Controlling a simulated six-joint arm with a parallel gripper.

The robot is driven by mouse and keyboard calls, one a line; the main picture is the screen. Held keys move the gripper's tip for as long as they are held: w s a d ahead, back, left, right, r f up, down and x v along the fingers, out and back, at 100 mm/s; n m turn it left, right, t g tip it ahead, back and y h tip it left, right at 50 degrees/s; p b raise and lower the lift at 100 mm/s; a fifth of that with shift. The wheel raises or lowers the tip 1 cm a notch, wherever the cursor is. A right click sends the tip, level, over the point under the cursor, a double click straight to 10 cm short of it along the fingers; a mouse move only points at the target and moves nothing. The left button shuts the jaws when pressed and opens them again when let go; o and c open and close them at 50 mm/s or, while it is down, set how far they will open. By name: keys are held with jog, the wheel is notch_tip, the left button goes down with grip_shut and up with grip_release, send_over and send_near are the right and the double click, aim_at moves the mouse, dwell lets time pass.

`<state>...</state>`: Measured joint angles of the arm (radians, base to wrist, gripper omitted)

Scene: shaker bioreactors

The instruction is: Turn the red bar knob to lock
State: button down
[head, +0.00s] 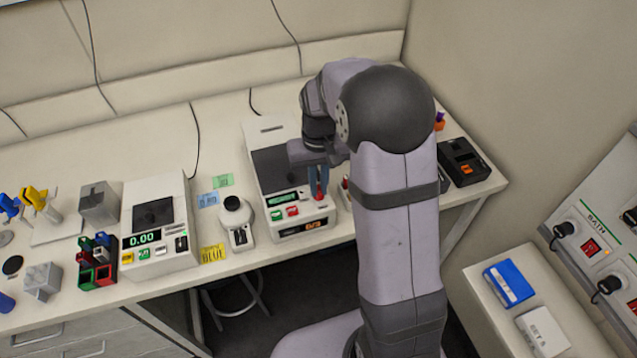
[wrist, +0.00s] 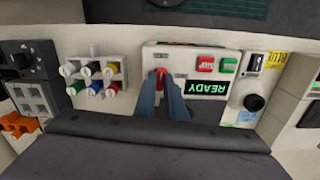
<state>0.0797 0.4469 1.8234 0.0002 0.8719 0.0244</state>
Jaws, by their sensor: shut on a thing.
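The red bar knob (wrist: 160,77) is on the front panel of a white machine in the wrist view, left of its red and green buttons. It also shows as a small red spot at my fingertips in the head view (head: 319,195). My gripper (wrist: 166,84) points down at the panel, its two blue fingers closed on the knob from either side. It also shows in the head view (head: 318,185). The fingers hide part of the knob, and its exact angle and any lock mark cannot be read. The machine's green display (wrist: 206,88) reads READY.
A rack of coloured-cap vials (wrist: 93,76) stands close beside the machine in the wrist view. A white device with a black knob (head: 235,220) stands left of the machine in the head view, and a scale (head: 157,225) farther left. A black box (head: 462,163) is at right.

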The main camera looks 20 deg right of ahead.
aim_at(319, 190)
jog(key=shift+n, duration=0.6)
jog(key=shift+w, duration=0.1)
jog(key=c, duration=1.8)
grip_release()
jog(key=shift+r+b, duration=1.05)
jog(key=shift+r, duration=2.7)
jog(key=s+a+f, duration=0.1)
jog(key=s+f, duration=0.2)
jog(key=s, duration=0.3)
jog(key=s+a+f, duration=0.1)
jog(key=s+f, duration=0.1)
jog(key=s, duration=0.5)
jog(key=s+a+f, duration=0.1)
jog(key=s+f, duration=0.2)
jog(key=s, duration=0.3)
jog(key=shift+s+a+f, duration=0.15)
jog(key=shift+s+f, duration=0.1)
jog(key=shift+f, duration=0.1)
